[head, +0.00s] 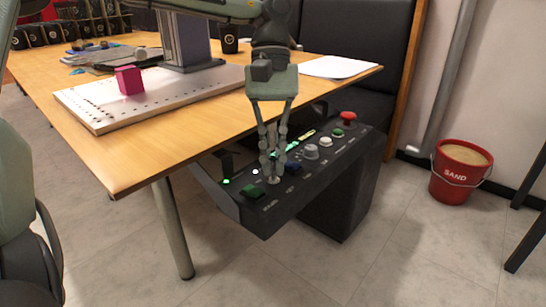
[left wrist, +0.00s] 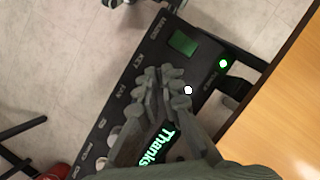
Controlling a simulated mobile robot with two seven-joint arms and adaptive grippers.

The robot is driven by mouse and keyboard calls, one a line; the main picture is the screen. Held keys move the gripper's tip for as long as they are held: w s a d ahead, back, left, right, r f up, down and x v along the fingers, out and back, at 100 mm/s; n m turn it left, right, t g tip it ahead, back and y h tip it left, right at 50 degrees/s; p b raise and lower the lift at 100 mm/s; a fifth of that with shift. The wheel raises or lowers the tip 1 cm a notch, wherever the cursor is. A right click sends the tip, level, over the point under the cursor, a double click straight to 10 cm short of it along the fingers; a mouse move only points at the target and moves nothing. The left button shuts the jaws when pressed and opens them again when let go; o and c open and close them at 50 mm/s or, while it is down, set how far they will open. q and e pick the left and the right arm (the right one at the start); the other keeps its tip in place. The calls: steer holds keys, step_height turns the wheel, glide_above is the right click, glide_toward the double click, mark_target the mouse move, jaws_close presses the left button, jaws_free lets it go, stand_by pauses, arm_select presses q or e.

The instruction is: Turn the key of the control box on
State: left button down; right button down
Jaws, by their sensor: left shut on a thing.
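The control box (head: 262,222) is a dark slanted panel beside the table, with a row of buttons and knobs. It also shows in the left wrist view (left wrist: 205,50), with white labels along one edge and a green lit "Thanks" display. My left gripper (head: 272,178) points down at the panel between the green button (head: 254,191) and the dark blue button (head: 293,168). In the left wrist view its fingertips (left wrist: 160,75) are closed together beside the "KEY" label. The key itself is hidden between the fingers. My right gripper is not in view.
The wooden table (head: 140,160) holds a metal plate (head: 95,122) with a pink cube (head: 129,80). A red emergency button (head: 348,117) sits at the panel's far end. A red sand bucket (head: 456,180) stands on the floor at right. Floor in front is clear.

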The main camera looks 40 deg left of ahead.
arm_select(q)
steer(key=c, duration=1.7)
jaws_free()
steer(key=v, duration=1.2)
